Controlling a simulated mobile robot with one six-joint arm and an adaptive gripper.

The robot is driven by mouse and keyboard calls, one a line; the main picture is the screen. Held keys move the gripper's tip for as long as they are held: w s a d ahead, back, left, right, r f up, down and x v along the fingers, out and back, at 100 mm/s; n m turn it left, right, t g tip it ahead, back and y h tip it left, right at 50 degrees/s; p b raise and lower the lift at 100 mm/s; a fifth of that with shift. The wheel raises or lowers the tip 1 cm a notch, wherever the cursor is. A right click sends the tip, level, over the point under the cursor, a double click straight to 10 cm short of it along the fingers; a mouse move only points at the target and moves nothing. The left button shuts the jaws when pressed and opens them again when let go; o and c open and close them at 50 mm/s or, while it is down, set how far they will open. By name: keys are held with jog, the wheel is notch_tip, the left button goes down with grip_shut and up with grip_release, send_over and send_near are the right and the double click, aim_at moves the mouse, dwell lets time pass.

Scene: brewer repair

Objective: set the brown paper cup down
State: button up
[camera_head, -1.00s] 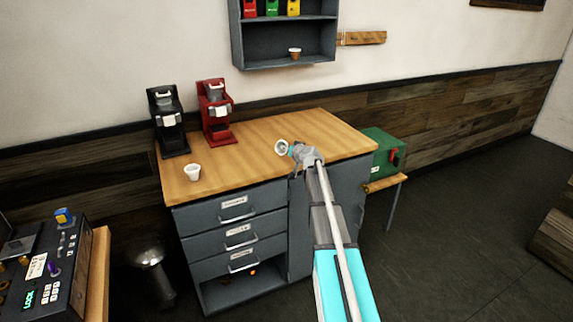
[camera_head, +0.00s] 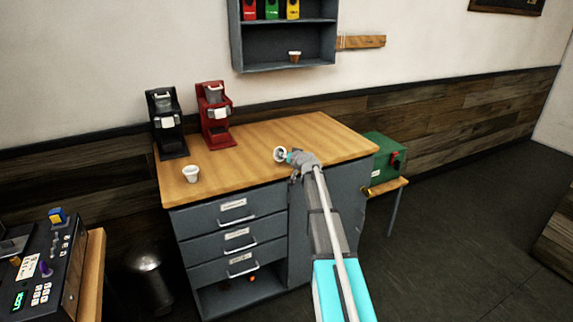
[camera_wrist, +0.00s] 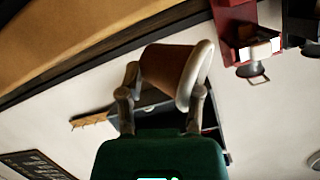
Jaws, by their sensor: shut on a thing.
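The brown paper cup (camera_wrist: 165,68) is between the two fingers of my gripper (camera_wrist: 160,95) in the wrist view, and the fingers are shut on it. The cup is tilted, with its pale rim toward the right of that view. In the head view, the held cup (camera_head: 280,154) shows mostly its white rim and inside, at the tip of my gripper (camera_head: 291,157). It is over the front part of the wooden counter top (camera_head: 255,142). I cannot tell whether the cup touches the counter.
A white cup (camera_head: 191,173) stands on the counter at left. A black brewer (camera_head: 168,125) and a red brewer (camera_head: 214,113) stand behind it. A small brown cup (camera_head: 294,56) sits in the wall shelf (camera_head: 262,43). A green box (camera_head: 381,155) is right of the counter. The counter's right part is clear.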

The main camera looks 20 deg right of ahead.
jog(key=shift+f+b, duration=0.7)
jog(key=shift+f, duration=0.3)
jog(key=shift+f, duration=0.1)
jog(key=o, duration=0.7)
jog(key=shift+s+r, duration=0.1)
jog(key=shift+r, duration=0.1)
jog(key=p+v, duration=0.3)
jog(key=v, duration=0.8)
jog(key=shift+s+r, duration=0.1)
jog(key=shift+s, duration=0.3)
